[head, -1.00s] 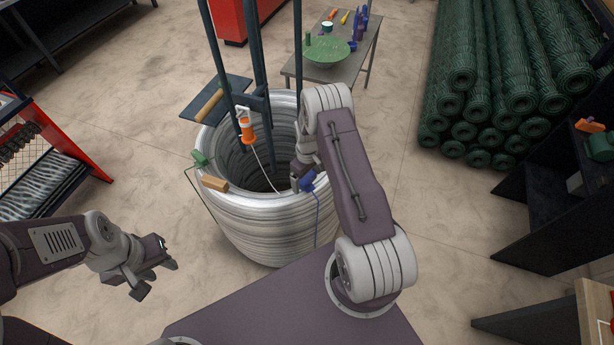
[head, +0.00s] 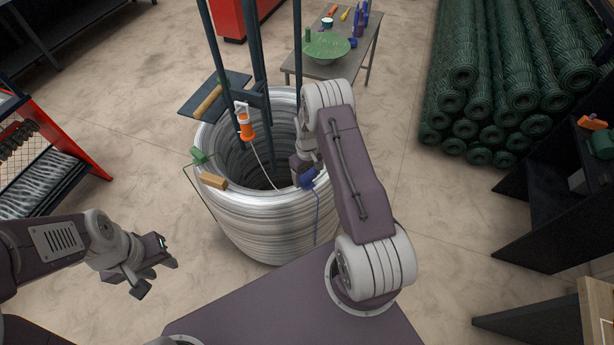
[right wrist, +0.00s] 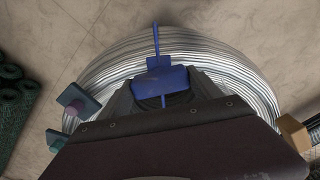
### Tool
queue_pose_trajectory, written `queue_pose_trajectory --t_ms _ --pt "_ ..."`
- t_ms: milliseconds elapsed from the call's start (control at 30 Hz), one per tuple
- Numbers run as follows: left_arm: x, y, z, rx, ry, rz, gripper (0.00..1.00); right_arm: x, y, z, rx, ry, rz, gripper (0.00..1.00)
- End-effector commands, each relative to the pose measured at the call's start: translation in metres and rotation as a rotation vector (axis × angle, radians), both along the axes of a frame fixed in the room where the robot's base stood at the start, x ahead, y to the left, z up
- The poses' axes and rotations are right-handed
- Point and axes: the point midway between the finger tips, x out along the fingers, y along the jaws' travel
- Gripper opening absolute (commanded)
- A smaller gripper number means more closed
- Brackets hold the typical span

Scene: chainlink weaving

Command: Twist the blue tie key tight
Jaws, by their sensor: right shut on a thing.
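The blue tie key (head: 308,179) sits at the near right rim of the wire coil (head: 275,225), with a thin blue tie hanging down the coil's outer side. It also shows in the right wrist view (right wrist: 168,78), between the fingers of my right gripper (right wrist: 165,100). My right gripper is shut on the blue key; in the head view my arm partly hides its fingers. My left gripper (head: 152,275) is open and empty, left of the coil and apart from it.
A green key (head: 198,155) and a wooden block (head: 213,180) sit on the coil's left rim. An orange device (head: 245,124) hangs on a dark post inside the coil. A small table (head: 357,62) stands behind. Green mesh rolls (head: 500,70) are stacked at right.

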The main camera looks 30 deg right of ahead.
Motion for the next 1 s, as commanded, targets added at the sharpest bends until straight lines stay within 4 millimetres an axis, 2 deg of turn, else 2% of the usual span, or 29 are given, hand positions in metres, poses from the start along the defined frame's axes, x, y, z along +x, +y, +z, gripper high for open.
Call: queue_pose_trajectory --t_ms 400,700,1000 --pt "0.000 0.000 -0.023 0.000 0.000 0.000 0.36 0.001 -0.001 -0.001 -0.001 -0.004 -0.387 0.33" --pt "0.000 0.000 -0.033 0.000 0.000 0.000 0.36 0.002 -0.001 0.000 -0.002 -0.006 -0.652 0.33" --pt "0.000 0.000 -0.039 0.000 0.000 0.000 0.36 0.002 -0.001 0.001 -0.001 -0.004 -0.838 0.33"
